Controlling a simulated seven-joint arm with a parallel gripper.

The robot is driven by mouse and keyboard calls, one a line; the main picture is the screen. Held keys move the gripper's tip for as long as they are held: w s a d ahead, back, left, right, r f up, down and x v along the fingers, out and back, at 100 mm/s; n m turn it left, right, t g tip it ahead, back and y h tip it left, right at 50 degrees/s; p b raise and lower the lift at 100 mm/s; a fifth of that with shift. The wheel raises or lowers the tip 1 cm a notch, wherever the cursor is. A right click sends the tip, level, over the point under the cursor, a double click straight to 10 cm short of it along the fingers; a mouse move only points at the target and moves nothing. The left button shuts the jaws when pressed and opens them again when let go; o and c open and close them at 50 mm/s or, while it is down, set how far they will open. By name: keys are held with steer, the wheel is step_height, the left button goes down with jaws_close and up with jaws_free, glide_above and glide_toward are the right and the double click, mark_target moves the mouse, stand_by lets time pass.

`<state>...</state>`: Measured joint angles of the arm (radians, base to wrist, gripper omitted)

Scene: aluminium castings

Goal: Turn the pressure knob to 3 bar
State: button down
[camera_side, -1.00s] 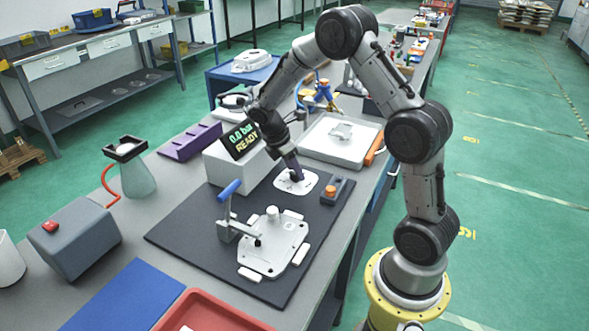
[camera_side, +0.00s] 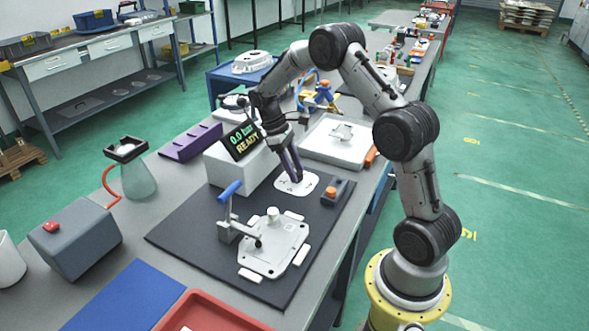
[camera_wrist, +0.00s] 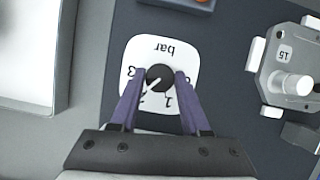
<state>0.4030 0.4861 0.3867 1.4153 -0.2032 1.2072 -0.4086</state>
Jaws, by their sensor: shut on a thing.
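The pressure knob (camera_wrist: 160,78) is a dark round knob on a white dial plate (camera_wrist: 160,45) marked "bar". My gripper (camera_wrist: 160,76) is shut on the knob, one purple finger on each side. A white pointer line on the knob slants to the lower left of the wrist view, toward the marks below the 3. The 3 is at the plate's left edge and a 1 is at the lower right; the fingers partly cover other marks. In the side view my gripper (camera_side: 296,180) reaches down onto the plate (camera_side: 283,187) and hides the knob. The display (camera_side: 241,141) reads 0.0 bar, READY.
A clamp with a blue handle (camera_side: 230,190) and an aluminium casting (camera_side: 272,247) stand in front on the dark mat (camera_side: 187,235). A small block with an orange button (camera_side: 331,192) is right of the dial. A white tray (camera_side: 318,152) lies behind.

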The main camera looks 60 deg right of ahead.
steer(key=m+y, duration=0.1)
steer(key=m, duration=0.1)
steer(key=m+y, duration=0.1)
steer(key=m, duration=0.2)
steer(key=shift+d+m+t, duration=0.2)
steer(key=shift+m+t, duration=0.1)
steer(key=shift+m+t+y, duration=0.4)
steer(key=shift+m+y, duration=0.4)
steer(key=shift+m, duration=1.4)
steer(key=shift+d, duration=0.1)
steer(key=shift+c, duration=1.9)
jaws_free()
steer(key=shift+s, duration=0.1)
steer(key=shift+r, duration=0.1)
steer(key=v, duration=1.3)
steer(key=shift+r, duration=0.3)
